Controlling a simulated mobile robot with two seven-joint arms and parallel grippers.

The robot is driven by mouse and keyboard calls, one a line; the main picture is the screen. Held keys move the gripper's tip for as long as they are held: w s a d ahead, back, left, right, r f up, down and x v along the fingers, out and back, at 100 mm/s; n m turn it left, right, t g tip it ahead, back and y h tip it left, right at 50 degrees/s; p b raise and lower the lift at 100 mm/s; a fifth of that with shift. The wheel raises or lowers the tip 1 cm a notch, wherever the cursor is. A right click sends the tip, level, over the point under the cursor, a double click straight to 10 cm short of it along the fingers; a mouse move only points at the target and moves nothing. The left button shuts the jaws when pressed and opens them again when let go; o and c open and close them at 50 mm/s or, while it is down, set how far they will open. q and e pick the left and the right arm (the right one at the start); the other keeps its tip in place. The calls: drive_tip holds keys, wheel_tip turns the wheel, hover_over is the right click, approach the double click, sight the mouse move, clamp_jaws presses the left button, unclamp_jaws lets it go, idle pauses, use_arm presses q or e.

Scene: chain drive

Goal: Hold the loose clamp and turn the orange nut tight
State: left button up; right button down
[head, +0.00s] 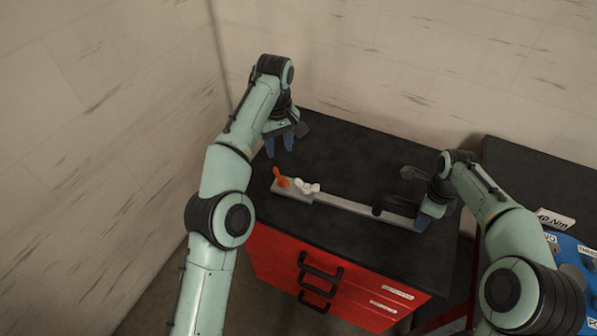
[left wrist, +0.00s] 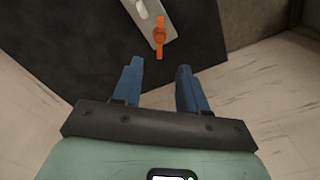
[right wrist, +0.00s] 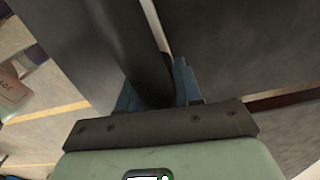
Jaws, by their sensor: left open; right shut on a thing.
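The orange nut (head: 282,180), with a raised lever-like part, sits at the left end of a long grey bar (head: 345,202) on the black cabinet top. It also shows in the left wrist view (left wrist: 159,33), just beyond the fingertips. My left gripper (head: 280,145) is open and empty, above and behind the nut, apart from it. My right gripper (head: 424,217) is shut at the bar's right end on a dark curved piece (right wrist: 148,70), which looks like the clamp. Its fingers partly hide this piece, and its contact with the bar is unclear.
White rounded pieces (head: 307,186) sit on the bar beside the nut. The cabinet top (head: 345,150) is clear behind the bar. A red drawer front (head: 335,280) with dark handles is below. A blue labelled surface (head: 570,250) and a "40 Nm" card (head: 555,219) are at right.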

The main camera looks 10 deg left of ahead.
sight(281, 178)
use_arm(q)
wheel_tip(281, 178, down, 12)
drive_tip(key=shift+r, duration=0.15)
idle(0.4)
clamp_jaws()
